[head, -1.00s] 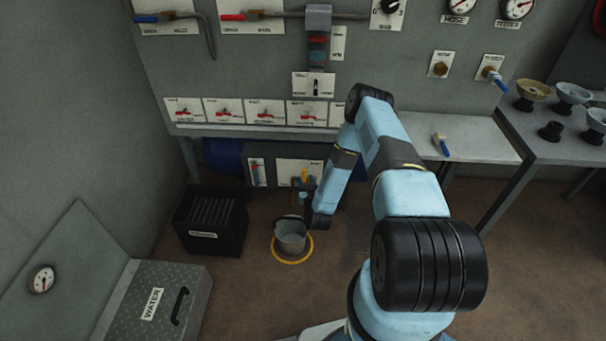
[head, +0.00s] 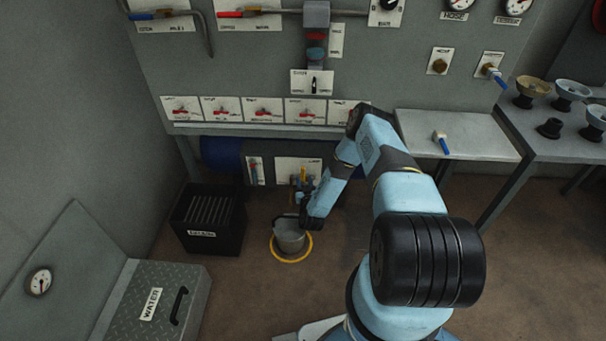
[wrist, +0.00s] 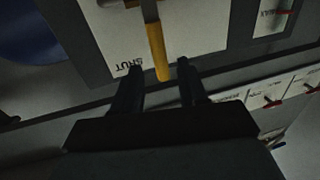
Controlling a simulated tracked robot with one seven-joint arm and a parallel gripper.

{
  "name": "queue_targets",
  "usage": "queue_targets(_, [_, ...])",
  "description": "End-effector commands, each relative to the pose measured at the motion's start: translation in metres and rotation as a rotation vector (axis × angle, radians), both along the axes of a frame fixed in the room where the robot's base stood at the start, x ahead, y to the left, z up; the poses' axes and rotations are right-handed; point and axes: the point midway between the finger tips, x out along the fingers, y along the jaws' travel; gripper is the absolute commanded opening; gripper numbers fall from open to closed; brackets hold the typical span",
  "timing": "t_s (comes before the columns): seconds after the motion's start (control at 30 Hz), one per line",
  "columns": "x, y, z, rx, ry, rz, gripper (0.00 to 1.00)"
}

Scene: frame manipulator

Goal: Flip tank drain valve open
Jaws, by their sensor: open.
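The tank drain valve has a yellow lever (wrist: 158,52) in front of a white plate (wrist: 112,38) marked SHUT in the wrist view, where the lettering appears upside down. In the head view the yellow lever (head: 303,174) shows small under the panel, beside the dark blue tank (head: 221,155). My gripper (wrist: 160,72) is open. Its two dark fingers lie on either side of the lever's end, with gaps on both sides. I cannot tell how deep the lever sits between them. In the head view my wrist partly hides the area below the valve.
A grey bucket (head: 289,240) stands in a yellow ring (head: 292,261) on the floor below the valve. A black crate (head: 208,222) is to its left. A row of red-handled valves (head: 263,110) runs along the panel above. A shelf (head: 465,145) holds a blue-handled tool (head: 442,143).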

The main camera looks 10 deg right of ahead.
Motion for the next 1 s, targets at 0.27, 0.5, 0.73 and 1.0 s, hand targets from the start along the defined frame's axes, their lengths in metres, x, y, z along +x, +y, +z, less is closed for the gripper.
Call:
queue_targets(0.27, [0.040,-0.005,0.000,0.000,-0.001,-0.001,0.42])
queue_targets(0.5, [0.054,-0.006,0.000,0.001,0.000,0.000,0.42])
queue_targets(0.73, [0.055,-0.007,0.000,0.000,0.001,0.000,0.42])
queue_targets(1.0, [0.054,-0.007,0.000,0.000,0.001,-0.001,0.20])
